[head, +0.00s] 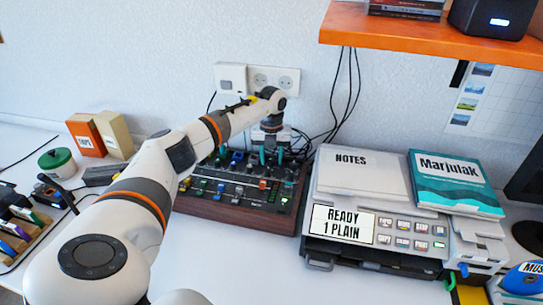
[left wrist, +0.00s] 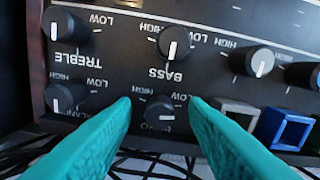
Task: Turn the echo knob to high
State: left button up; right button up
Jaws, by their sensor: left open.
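The echo knob (left wrist: 158,108) is a dark round knob on the black mixer panel, in the lower middle of the left wrist view. Its label is upside down and partly hidden; LOW reads on its right. A small white mark shows on the knob's right side. My left gripper (left wrist: 160,115) is open, with one teal fingertip on each side of the knob; I cannot tell whether they touch it. In the head view the left gripper (head: 272,154) points down at the back of the mixer (head: 236,212), and the knob is hidden there.
The treble knob (left wrist: 68,25), bass knob (left wrist: 173,42) and another knob (left wrist: 259,62) are close by. A blue square button (left wrist: 284,130) sits right of the fingers. A printer (head: 375,262) stands right of the mixer. Cables hang behind; an orange shelf (head: 430,38) overhangs at upper right.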

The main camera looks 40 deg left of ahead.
pick_arm(q)
grip_shut()
